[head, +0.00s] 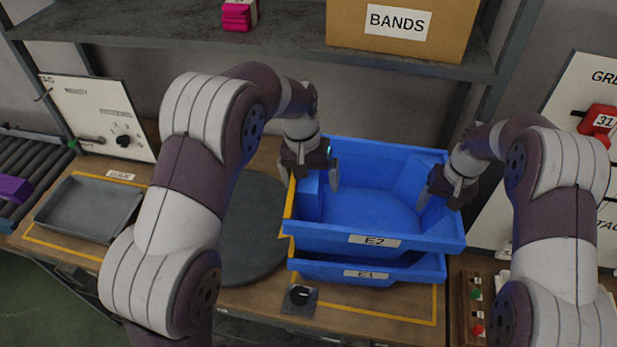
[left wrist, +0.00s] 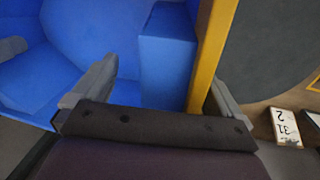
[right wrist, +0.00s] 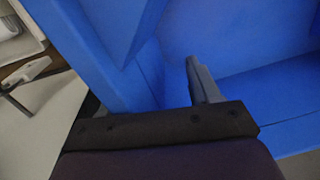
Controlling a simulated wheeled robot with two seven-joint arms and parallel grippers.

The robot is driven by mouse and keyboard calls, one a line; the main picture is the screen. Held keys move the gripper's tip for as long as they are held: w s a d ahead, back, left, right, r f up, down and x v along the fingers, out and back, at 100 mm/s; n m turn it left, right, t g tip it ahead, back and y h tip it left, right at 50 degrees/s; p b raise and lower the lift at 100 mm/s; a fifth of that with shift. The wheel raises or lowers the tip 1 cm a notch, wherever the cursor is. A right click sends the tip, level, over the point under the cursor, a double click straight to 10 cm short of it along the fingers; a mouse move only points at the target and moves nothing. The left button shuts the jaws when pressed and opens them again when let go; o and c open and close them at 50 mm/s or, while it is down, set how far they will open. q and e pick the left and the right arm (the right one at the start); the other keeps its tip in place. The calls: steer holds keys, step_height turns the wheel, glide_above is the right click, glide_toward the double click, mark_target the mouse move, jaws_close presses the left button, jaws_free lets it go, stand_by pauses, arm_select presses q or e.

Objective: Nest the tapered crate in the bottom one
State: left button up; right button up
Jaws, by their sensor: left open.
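The blue tapered crate labelled E2 (head: 374,241) is directly above the blue crate labelled E1 (head: 367,274). E1 shows mostly as a front strip below it; how deep E2 sits in it is hidden. E2 is empty and has a yellow left edge (left wrist: 209,55). My left gripper (head: 312,175) is open at this edge, one finger inside the crate and one outside. My right gripper (head: 440,195) is at E2's right wall. One of its fingers shows inside the crate in the right wrist view (right wrist: 200,80); the other is hidden.
A round dark mat (head: 254,240) lies left of the crates, and a grey tray (head: 90,209) further left. A button box (head: 475,305) stands at right front. A shelf (head: 290,48) with a BANDS box (head: 400,25) is above.

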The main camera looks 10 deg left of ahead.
arm_select(q)
steer(key=shift+a, duration=0.1)
arm_select(e)
steer(key=shift+w+d+r, duration=0.1)
steer(key=shift+r, duration=0.1)
steer(key=r, duration=0.3)
steer(key=shift+d+r, duration=0.25)
steer(key=shift+r, duration=0.1)
arm_select(q)
step_height(320, 180, up, 5)
steer(key=p, duration=0.5)
steer(key=shift+r, duration=0.15)
arm_select(e)
steer(key=r, duration=0.7)
steer(key=shift+d, duration=0.35)
arm_select(q)
steer(key=shift+s+r+p, duration=0.1)
steer(key=shift+r+p, duration=0.4)
steer(key=shift+p, duration=0.1)
arm_select(e)
steer(key=shift+d+r, duration=0.15)
steer(key=shift+r, duration=0.35)
arm_select(q)
steer(key=shift+f, duration=0.15)
arm_select(e)
steer(key=shift+f, duration=0.15)
